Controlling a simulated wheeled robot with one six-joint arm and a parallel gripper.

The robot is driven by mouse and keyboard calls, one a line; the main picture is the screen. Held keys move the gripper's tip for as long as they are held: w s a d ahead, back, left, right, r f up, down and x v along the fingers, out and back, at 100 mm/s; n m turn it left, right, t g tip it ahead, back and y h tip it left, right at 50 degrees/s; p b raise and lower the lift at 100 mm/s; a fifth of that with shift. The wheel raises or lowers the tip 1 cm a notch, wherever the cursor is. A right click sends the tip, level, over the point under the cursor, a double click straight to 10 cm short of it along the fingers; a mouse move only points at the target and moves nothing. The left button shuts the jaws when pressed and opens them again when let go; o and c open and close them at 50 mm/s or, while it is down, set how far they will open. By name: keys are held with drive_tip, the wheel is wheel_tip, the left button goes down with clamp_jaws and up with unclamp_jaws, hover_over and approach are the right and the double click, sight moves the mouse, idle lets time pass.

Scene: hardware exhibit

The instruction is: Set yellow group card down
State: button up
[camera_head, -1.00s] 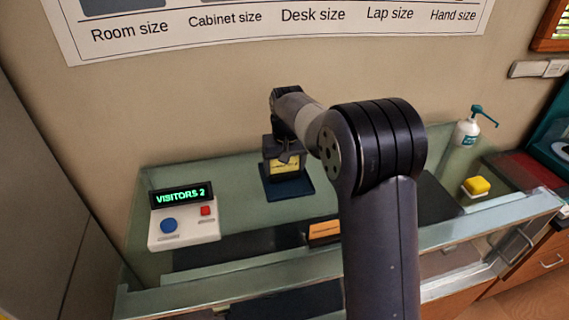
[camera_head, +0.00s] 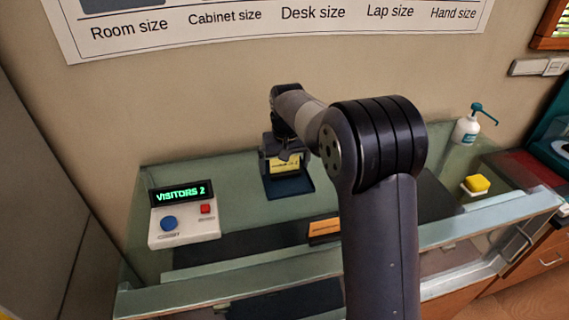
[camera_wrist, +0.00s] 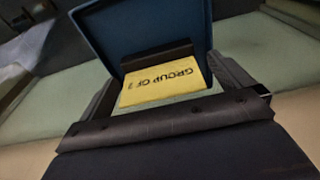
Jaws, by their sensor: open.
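The yellow group card (camera_head: 280,163) is at the back of the glass counter, partly covered by my gripper. In the wrist view the card (camera_wrist: 162,86) shows its printed "GROUP OF 2" upside down. Its edge meets a dark bar (camera_wrist: 155,58) on a dark blue tray (camera_wrist: 88,28); whether it sits in a slot there I cannot tell. The tray also shows in the head view (camera_head: 291,188). My gripper (camera_wrist: 165,88) is open, with one finger on each side of the card and visible gaps beside it. It also shows in the head view (camera_head: 285,155).
A white counter box (camera_head: 184,232) reading "VISITORS 2" stands at the left, with blue and red buttons. An orange block (camera_head: 324,229) lies near the front middle. A yellow block (camera_head: 477,184) and a pump bottle (camera_head: 467,131) are at the right. The wall is close behind.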

sight(286, 175)
wheel_tip(286, 175, up, 12)
drive_tip(key=s+b, duration=0.1)
drive_tip(key=shift+s+d+f, duration=0.15)
drive_tip(key=shift+s, duration=0.2)
